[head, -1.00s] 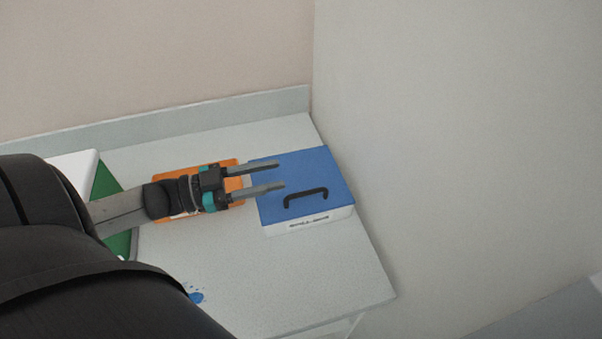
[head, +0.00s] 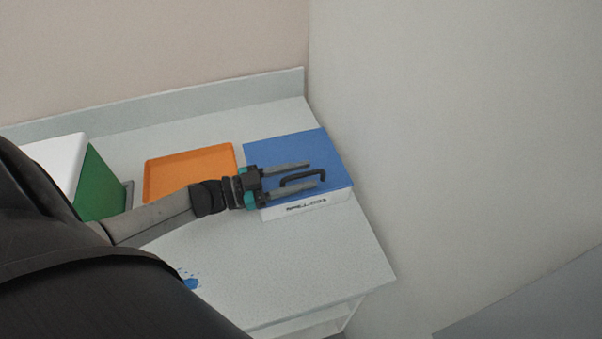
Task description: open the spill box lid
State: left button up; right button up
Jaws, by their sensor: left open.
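The spill box (head: 310,207) is white with a label on its front and stands at the right end of the bench. Its blue lid (head: 290,147) is closed flat on top. A black bar handle (head: 318,175) sits near the lid's front edge. My left gripper (head: 311,175) is open and reaches in from the left over the lid. Its two fingers lie on either side of the handle in the picture, one beyond it and one nearer. I cannot tell whether they touch the handle or the lid. My right gripper is not in view.
An orange tray (head: 190,167) lies left of the box. A green and white box (head: 103,183) stands farther left. A blue spill (head: 191,284) is on the bench front. Walls rise behind and right of the bench (head: 290,270), whose front right is clear.

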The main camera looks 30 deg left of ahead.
pick_arm(q)
jog(key=shift+w+d, duration=0.15)
jog(key=shift+w, duration=0.05)
grip_shut()
dwell(0.3)
dwell(1.1)
